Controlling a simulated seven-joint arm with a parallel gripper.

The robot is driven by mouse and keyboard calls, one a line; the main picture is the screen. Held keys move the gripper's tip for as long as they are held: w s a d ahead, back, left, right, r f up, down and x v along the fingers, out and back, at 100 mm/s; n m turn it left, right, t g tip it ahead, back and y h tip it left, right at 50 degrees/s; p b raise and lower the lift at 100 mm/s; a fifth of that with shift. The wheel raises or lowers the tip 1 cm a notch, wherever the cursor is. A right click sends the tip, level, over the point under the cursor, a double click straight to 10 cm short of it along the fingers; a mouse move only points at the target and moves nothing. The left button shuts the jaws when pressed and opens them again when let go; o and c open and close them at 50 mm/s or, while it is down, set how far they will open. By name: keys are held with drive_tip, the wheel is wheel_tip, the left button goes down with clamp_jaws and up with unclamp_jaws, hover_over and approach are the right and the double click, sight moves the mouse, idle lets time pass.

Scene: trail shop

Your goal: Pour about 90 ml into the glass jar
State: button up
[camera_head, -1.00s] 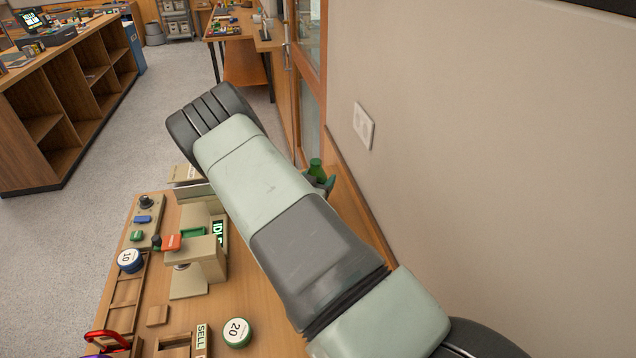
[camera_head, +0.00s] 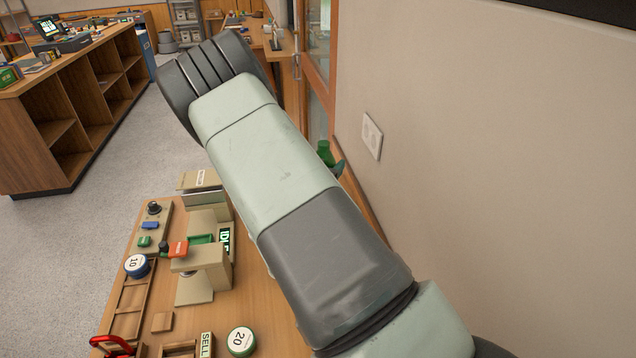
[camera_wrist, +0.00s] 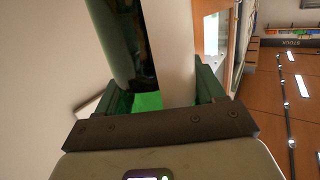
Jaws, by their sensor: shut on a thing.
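A green bottle (camera_head: 325,153) shows past the right edge of my arm in the head view, close to the wall. A small part of my gripper shows beside it; the rest is behind my arm. In the wrist view my gripper (camera_wrist: 162,95) is shut on the bottle, with dark green glass (camera_wrist: 112,40) at the upper left and bright green between the fingers. The bottle's mouth and fill level cannot be made out. I cannot make out the glass jar in either view.
A wooden worktop (camera_head: 255,295) lies below my arm, with a beige device (camera_head: 202,268), a "10" disc (camera_head: 137,266) and a "20" disc (camera_head: 241,341). The wall with a white switch plate (camera_head: 372,136) stands close on the right. Shelving (camera_head: 75,115) stands at the left.

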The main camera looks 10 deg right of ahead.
drive_tip(key=s+a+r, duration=0.2)
drive_tip(key=s+a, duration=0.3)
drive_tip(key=a, duration=0.7)
drive_tip(key=s+a+r, duration=0.2)
drive_tip(key=s+a, duration=0.3)
drive_tip(key=a, duration=0.6)
drive_tip(key=shift+s+a, duration=0.35)
drive_tip(key=shift+s, duration=0.05)
drive_tip(key=shift+d+r+m, duration=0.1)
drive_tip(key=shift+r+m, duration=0.05)
drive_tip(key=shift+m, duration=0.15)
wheel_tip(320, 180, down, 7)
drive_tip(key=m+y, duration=0.5)
drive_tip(key=m, duration=0.5)
drive_tip(key=shift+s+d+m+t+y, duration=0.15)
drive_tip(key=shift+d+m+t+y, duration=0.25)
drive_tip(key=shift+d, duration=0.05)
drive_tip(key=shift+d+f+m, duration=0.15)
drive_tip(key=shift+f+m, duration=0.05)
drive_tip(key=shift+m, duration=0.2)
drive_tip(key=shift+f+m+y, duration=0.15)
drive_tip(key=shift+m+y, duration=0.15)
drive_tip(key=shift+m, duration=0.1)
